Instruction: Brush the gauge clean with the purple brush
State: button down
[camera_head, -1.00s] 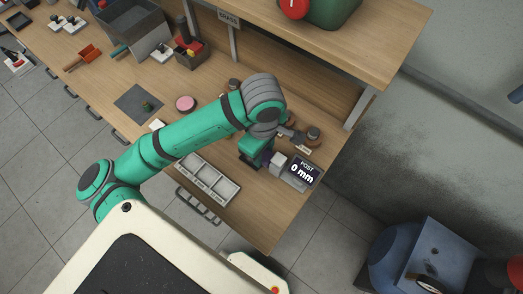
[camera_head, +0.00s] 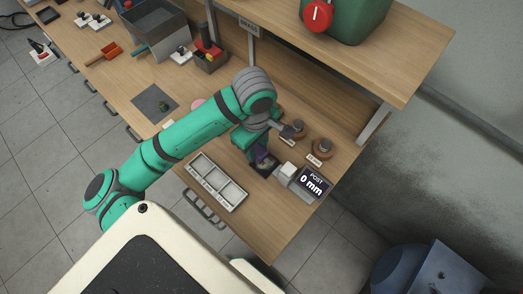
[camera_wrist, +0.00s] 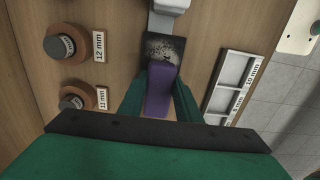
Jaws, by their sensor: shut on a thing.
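The purple brush (camera_wrist: 160,90) is between the two green fingers of my gripper (camera_wrist: 160,98), which is shut on it. In the head view the brush (camera_head: 262,153) shows as a small purple patch under my wrist. The gauge has a white block (camera_head: 287,172), a display (camera_head: 313,183) reading "POST 0 mm" and a dark plate (camera_wrist: 166,49) with pale, speckled dirt. In the wrist view the brush's far end overlaps the near part of this plate. I cannot tell whether it touches.
A tray with compartments (camera_head: 217,182) lies left of the gauge. Two round weights on wooden bases, labelled 12 mm (camera_wrist: 64,43) and 11 mm (camera_wrist: 74,99), stand on the other side. A shelf (camera_head: 385,50) overhangs the bench's back.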

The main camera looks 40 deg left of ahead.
aim_at(266, 163)
jog(key=shift+w+d+f, duration=0.1)
jog(key=shift+w+f, duration=0.05)
jog(key=shift+w, duration=0.1)
jog(key=shift+s+d, duration=0.15)
jog(key=shift+d, duration=1.8)
jog(key=shift+s+d+r, duration=0.1)
jog(key=shift+d+r, duration=0.05)
jog(key=shift+d, duration=0.5)
jog(key=shift+s+d+r, duration=0.1)
jog(key=shift+d, duration=0.55)
jog(key=shift+a, duration=0.1)
jog(key=shift+w+a+r, duration=0.15)
jog(key=shift+a, duration=1.45)
jog(key=shift+w+a, duration=0.15)
jog(key=shift+a, duration=1.6)
jog(key=shift+r, duration=2.9)
